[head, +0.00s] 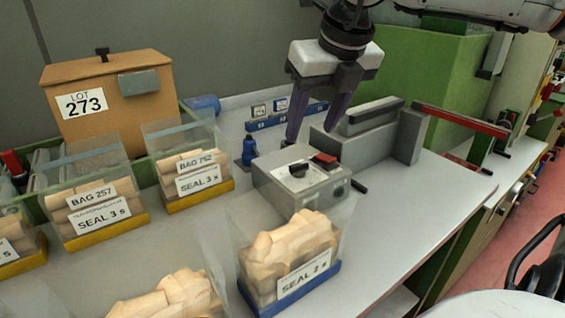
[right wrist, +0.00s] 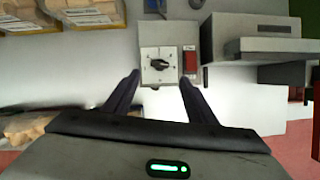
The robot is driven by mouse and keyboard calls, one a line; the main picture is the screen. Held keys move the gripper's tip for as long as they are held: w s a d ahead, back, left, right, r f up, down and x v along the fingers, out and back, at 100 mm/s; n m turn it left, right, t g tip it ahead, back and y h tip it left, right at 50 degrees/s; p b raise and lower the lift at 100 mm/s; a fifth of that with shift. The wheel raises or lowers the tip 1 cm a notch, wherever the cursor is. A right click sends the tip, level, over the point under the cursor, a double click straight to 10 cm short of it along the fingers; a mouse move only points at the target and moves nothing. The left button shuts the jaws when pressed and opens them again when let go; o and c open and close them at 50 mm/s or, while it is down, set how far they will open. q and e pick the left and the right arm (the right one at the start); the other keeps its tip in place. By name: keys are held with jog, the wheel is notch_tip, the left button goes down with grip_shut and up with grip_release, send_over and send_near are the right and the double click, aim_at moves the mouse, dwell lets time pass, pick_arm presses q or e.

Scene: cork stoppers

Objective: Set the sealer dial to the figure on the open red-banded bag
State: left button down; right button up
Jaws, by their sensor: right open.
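The grey sealer box (head: 300,192) stands mid-bench with a dial (head: 299,170) on a white plate and a red button (head: 325,159). In the right wrist view the dial's black knob (right wrist: 160,64) points about left; its figures are too small to read. My right gripper (head: 310,134) is open and empty above the box, its fingertips (right wrist: 160,80) either side of the dial plate's near edge. No red band shows. An open blue-based bag (head: 285,245) of corks reads SEAL 2 s. Another cork bag (head: 170,298) is cut off below, its band hidden. My left gripper is out of view.
Yellow-based bags (head: 90,210) and (head: 195,175) read SEAL 3 s. A wooden box (head: 110,100) marked LOT 273 stands behind. A sealing bar (head: 372,116) adjoins the sealer on the right. The bench's right front (head: 420,200) is clear.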

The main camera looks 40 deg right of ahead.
aim_at(300, 164)
jog(key=x, duration=0.9)
jog(key=shift+s+b, duration=0.15)
jog(key=shift+b, duration=0.25)
jog(key=shift+w+d+f, duration=0.1)
jog(key=shift+w+f, duration=0.15)
jog(key=shift+f, duration=0.2)
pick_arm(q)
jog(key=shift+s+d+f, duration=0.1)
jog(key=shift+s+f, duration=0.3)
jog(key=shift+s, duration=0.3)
pick_arm(e)
jog(key=c, duration=1.1)
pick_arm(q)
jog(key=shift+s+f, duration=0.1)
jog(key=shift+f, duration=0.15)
